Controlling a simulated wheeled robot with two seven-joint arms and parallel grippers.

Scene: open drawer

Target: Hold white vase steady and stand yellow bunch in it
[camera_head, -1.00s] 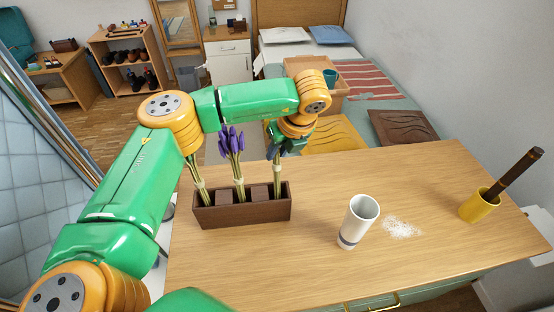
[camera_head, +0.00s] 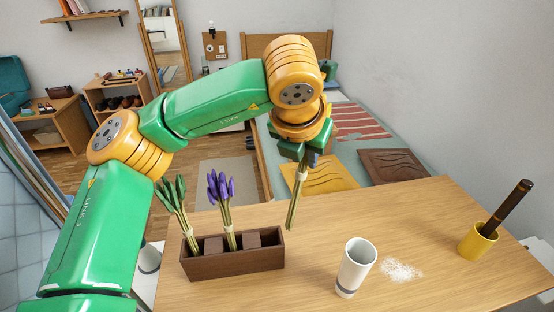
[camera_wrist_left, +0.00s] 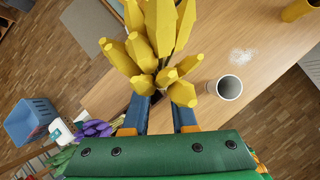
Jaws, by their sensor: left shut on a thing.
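My left gripper (camera_head: 306,154) is shut on the yellow bunch (camera_wrist_left: 157,45). In the head view only its stems (camera_head: 296,200) show, hanging steeply below the fingers; its yellow heads are hidden by the gripper. The stems are clear of the brown planter box and left of the vase. The white vase (camera_head: 356,268) stands upright on the table with its mouth open and a grey band near its base. It also shows in the left wrist view (camera_wrist_left: 229,87), right of the yellow heads. My right gripper is not in view.
The brown planter box (camera_head: 232,264) holds a green bunch (camera_head: 176,208) and a purple bunch (camera_head: 226,208); its right end is empty. White grains (camera_head: 401,269) lie right of the vase. A yellow cup (camera_head: 478,242) with a dark stick stands farther right.

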